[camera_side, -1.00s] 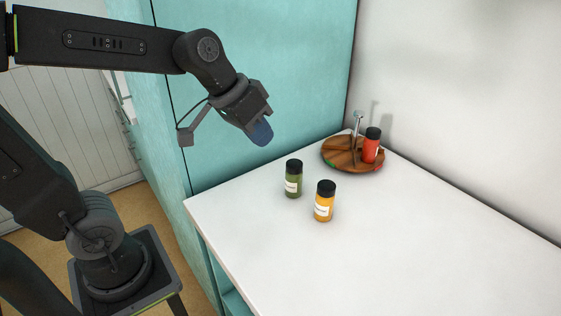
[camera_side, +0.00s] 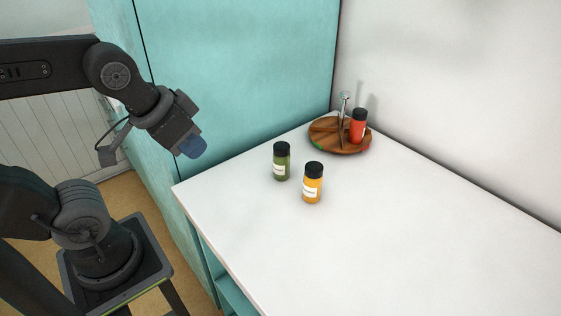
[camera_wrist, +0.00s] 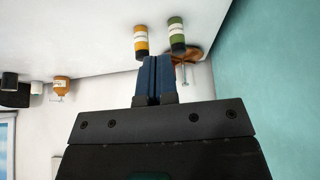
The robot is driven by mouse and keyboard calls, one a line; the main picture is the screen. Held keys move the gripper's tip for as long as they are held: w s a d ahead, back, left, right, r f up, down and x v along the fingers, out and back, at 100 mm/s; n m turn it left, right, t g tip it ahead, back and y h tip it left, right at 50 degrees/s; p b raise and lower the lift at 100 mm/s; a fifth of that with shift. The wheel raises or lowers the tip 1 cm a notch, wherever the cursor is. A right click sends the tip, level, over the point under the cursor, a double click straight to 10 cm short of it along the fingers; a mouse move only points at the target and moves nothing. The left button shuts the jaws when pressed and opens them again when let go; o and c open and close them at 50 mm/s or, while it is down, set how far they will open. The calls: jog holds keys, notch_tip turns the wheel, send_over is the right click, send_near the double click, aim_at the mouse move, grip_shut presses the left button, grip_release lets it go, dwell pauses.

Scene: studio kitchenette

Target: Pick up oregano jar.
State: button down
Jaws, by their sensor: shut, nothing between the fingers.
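A green jar with a black lid and white label (camera_side: 281,163) stands upright on the white counter; I cannot read its label. A yellow-orange jar with a black lid (camera_side: 313,184) stands just right of it. In the wrist view the green jar (camera_wrist: 178,36) and the yellow jar (camera_wrist: 141,42) appear near the top, beyond my fingertips. My gripper (camera_side: 192,147), with blue fingers, is shut and empty, in the air left of the green jar and apart from both jars. The shut fingers also show in the wrist view (camera_wrist: 155,75).
A round wooden tray (camera_side: 325,143) with an upright metal handle stands at the counter's back corner. A red jar with a black lid (camera_side: 358,127) is on it. A teal panel (camera_side: 240,70) rises behind the counter's left edge. The counter's front and right are clear.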

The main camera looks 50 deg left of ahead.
dwell(0.3)
jog(key=shift+c, duration=2.4)
grip_release()
jog(key=n+g+y, duration=0.3)
jog(key=n, duration=0.6)
send_near(281, 146)
jog(key=x, duration=1.3)
